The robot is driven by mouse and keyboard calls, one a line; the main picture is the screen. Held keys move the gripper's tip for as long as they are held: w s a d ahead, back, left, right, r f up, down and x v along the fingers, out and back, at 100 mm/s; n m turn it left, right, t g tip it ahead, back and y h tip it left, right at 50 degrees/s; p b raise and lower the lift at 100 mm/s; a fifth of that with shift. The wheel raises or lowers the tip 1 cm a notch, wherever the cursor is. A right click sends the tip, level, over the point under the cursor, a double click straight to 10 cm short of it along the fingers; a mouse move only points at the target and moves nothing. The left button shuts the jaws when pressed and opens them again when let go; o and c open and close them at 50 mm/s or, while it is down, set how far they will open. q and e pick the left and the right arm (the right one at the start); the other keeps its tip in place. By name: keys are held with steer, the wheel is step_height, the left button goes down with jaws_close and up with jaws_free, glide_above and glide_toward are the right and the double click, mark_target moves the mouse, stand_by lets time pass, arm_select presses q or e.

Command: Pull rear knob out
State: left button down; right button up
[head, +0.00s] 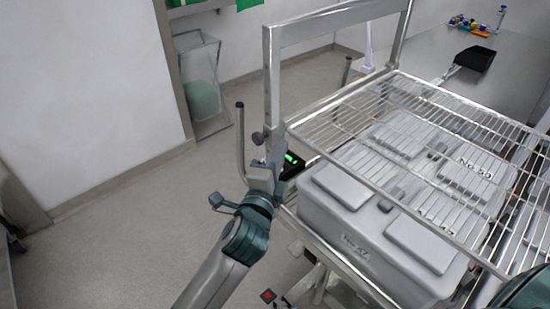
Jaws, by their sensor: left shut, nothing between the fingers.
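A small dark knob (258,138) sticks out from the left side of the upright metal post of the rack frame (272,95). I cannot tell if it is in or pulled out. My left gripper (291,165), black with a green light, is just below and right of the knob, beside the foot of the post. It is shut and empty, and apart from the knob as far as I can see. Its fingertips are mostly hidden. My right gripper is out of view; only part of my right arm shows at the bottom right corner.
A wire rack (400,110) lies over grey lidded boxes (325,215) to the right. A curved upright handle bar (240,150) stands left of the post. A metal table (450,45) is at the back right. The floor (130,240) at the left is clear.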

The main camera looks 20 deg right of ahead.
mark_target(261, 137)
arm_select(q)
steer(key=w+a+p, duration=0.2)
steer(key=w+p, duration=0.1)
steer(key=shift+w+a+f, duration=0.1)
steer(key=shift+a, duration=0.05)
steer(key=shift+f, duration=0.1)
